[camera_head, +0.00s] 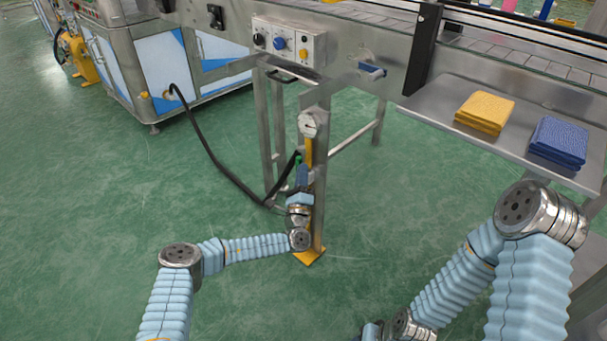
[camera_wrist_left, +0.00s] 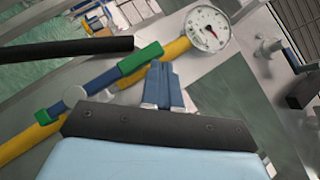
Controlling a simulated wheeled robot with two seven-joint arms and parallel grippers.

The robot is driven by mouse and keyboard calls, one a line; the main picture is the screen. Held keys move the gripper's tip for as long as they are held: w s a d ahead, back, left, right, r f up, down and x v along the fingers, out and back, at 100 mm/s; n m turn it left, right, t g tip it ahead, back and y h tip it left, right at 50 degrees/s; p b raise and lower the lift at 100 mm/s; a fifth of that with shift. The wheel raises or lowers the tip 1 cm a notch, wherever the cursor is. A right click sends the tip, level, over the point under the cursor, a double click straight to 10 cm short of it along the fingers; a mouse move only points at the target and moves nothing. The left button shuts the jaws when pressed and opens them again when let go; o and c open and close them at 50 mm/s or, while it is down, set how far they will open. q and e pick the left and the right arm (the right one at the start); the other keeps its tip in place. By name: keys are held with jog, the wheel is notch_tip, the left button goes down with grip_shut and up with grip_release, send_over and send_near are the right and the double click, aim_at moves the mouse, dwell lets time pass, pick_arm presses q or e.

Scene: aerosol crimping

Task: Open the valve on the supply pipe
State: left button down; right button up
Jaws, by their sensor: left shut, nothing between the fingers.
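The yellow supply pipe (camera_head: 308,152) runs up a steel post to a round white gauge (camera_head: 309,124). In the left wrist view the pipe (camera_wrist_left: 178,49) slants up to the gauge (camera_wrist_left: 207,29). A blue valve lever (camera_wrist_left: 100,84) with a green grip (camera_wrist_left: 140,62) lies roughly along the pipe, near a pale round hub. My left gripper (camera_head: 303,172) is at the pipe, below the gauge. In the wrist view its blue fingers (camera_wrist_left: 161,72) are shut and empty, tips beside the grip's end; I cannot tell whether they touch. My right gripper is out of view.
A black hose (camera_head: 212,155) runs from the cabinet towards the valve. A control box (camera_head: 288,42) is above. A steel shelf (camera_head: 425,99) at right holds yellow (camera_head: 485,112) and blue cloths (camera_head: 558,141).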

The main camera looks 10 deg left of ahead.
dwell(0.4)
pick_arm(q)
jog(key=v, duration=1.3)
jog(key=shift+s+f+b, duration=0.25)
jog(key=shift+s+b, duration=0.05)
